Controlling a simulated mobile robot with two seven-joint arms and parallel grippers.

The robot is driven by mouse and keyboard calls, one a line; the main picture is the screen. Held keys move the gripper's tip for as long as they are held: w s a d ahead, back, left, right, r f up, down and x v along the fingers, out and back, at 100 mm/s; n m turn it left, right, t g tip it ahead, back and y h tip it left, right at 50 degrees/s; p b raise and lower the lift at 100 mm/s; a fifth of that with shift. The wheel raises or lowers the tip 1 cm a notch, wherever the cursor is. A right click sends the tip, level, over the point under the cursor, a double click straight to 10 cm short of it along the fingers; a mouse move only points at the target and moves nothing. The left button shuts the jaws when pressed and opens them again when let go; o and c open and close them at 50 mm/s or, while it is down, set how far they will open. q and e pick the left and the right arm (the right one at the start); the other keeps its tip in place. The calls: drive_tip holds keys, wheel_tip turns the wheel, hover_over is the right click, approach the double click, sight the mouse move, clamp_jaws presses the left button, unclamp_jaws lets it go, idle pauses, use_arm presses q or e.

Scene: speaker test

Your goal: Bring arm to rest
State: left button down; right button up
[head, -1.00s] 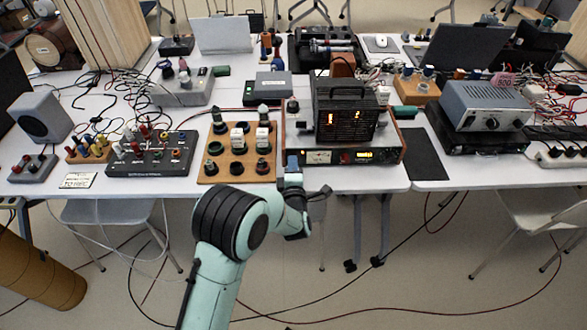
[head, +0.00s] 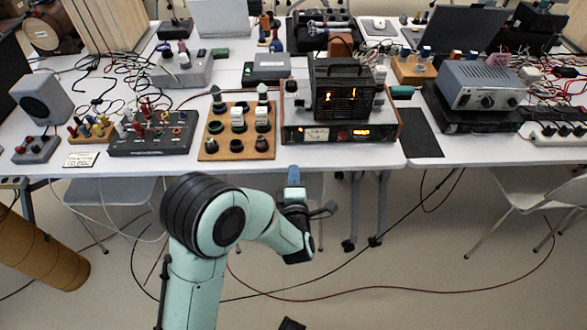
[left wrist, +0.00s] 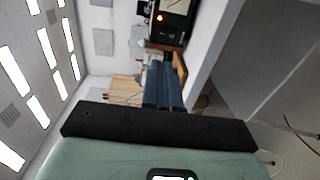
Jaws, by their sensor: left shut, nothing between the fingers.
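My left arm comes up from the bottom of the head view. Its left gripper (head: 293,176) is at the front edge of the white table (head: 350,157), with its blue fingers pointing toward the table. In the left wrist view the blue fingers (left wrist: 162,85) are together with nothing between them. The gripper is apart from the equipment on the table. My right gripper is not in view.
A wooden board with knobs (head: 210,148), an amplifier with a lit display (head: 350,133) and a black box (head: 343,90) stand behind the gripper. A grey speaker (head: 40,97) is at left. Chairs (head: 530,205) and cables are below the table.

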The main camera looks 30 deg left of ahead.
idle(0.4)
use_arm(q)
drive_tip(key=s+d+f+m+g+h+p, duration=0.3)
drive_tip(key=s+f+m+g+h+p, duration=0.15)
drive_tip(key=s+f+m, duration=0.4)
drive_tip(key=s+d+f+m+g+h+p, duration=0.2)
drive_tip(key=s+f+m+g+h+p, duration=0.25)
drive_tip(key=f, duration=0.65)
drive_tip(key=s+d+m+g+h+p, duration=0.1)
drive_tip(key=s+d+m+g+p, duration=0.1)
drive_tip(key=s, duration=0.7)
drive_tip(key=s+d+f+m+g+h+p, duration=0.1)
drive_tip(key=s+d+m+g+h+p, duration=0.1)
drive_tip(key=s+d+m+g, duration=0.3)
drive_tip(key=s+d+p, duration=0.1)
drive_tip(key=s, duration=0.3)
drive_tip(key=shift+f+h, duration=0.25)
drive_tip(key=shift+h, duration=0.05)
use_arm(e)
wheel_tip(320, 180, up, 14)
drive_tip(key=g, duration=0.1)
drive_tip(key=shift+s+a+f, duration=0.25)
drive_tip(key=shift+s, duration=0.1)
